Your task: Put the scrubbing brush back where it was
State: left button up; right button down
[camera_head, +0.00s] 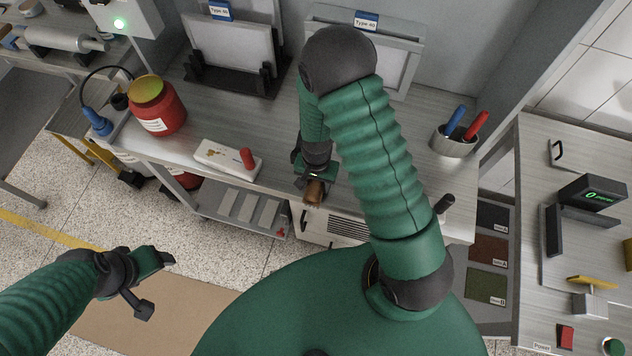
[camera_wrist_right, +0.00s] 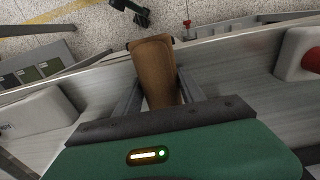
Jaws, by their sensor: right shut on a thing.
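The scrubbing brush, of which a brown wooden part (camera_head: 314,193) shows, is between the fingers of my right gripper (camera_head: 316,184) near the front edge of the workbench. In the right wrist view the brown part (camera_wrist_right: 154,70) stands between the two grey fingers, and my right gripper (camera_wrist_right: 156,95) is shut on it. The bristles cannot be made out. My left gripper (camera_head: 153,283) is open and empty over the floor at lower left.
A white block with a red knob (camera_head: 222,157) and a red jar (camera_head: 157,107) stand left on the workbench (camera_head: 215,120). Paper holders (camera_head: 232,60) stand behind. A metal cup (camera_head: 452,142) with a blue and a red item stands right. My right arm hides part of the bench.

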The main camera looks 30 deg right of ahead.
jog(key=shift+d+f, duration=0.1)
jog(key=shift+d, duration=0.15)
jog(key=c, duration=0.9)
grip_release()
jog(key=shift+d, duration=0.15)
jog(key=shift+c, duration=0.2)
jog(key=shift+o, duration=1.2)
jog(key=shift+d, duration=0.2)
jog(key=shift+a, duration=0.3)
notch_tip(320, 180, up, 12)
jog(key=shift+d+f, duration=0.1)
jog(key=s+a+r+n+t, duration=0.2)
jog(key=s+a+r+n, duration=0.2)
jog(key=r+n, duration=0.3)
jog(key=n, duration=0.3)
jog(key=shift+s+a+t, duration=0.15)
jog(key=shift+a+t, duration=0.15)
jog(key=shift+a, duration=0.05)
